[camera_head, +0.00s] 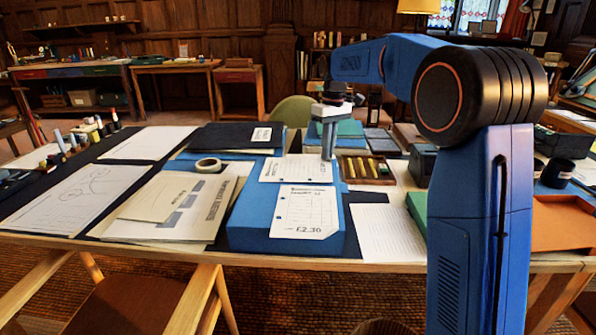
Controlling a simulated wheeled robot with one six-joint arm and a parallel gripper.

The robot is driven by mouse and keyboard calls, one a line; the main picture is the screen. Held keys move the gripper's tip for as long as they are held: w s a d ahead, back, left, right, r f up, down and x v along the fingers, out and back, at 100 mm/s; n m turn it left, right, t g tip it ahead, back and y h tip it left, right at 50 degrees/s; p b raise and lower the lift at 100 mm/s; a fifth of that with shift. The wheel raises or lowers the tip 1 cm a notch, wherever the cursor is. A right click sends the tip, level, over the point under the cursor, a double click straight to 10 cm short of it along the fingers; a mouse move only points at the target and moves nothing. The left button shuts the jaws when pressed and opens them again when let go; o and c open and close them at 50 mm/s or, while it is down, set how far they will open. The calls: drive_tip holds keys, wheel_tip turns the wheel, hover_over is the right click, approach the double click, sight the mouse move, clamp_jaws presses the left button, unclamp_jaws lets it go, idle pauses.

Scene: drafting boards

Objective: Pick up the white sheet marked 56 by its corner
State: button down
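Two white printed sheets lie on a blue box (243,225). The rear sheet (290,169) has small holes and print too small to read. The front sheet (303,214) has a large "£2.30" at its lower edge. I cannot make out the number 56 on any sheet. My gripper (328,156) points down at the far right corner of the rear sheet and hides part of that corner. Its fingers look narrow and close together. I cannot tell whether they touch or hold the paper. Both sheets lie flat on the box.
A tape roll (208,165) and folders (180,207) are left of the box. A wooden tray with yellow rolls (366,180) stands close right of my gripper. A lined sheet (386,232) lies at the front right. Dark books (230,134) are behind.

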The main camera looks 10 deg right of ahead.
drive_tip(key=shift+r, duration=3.25)
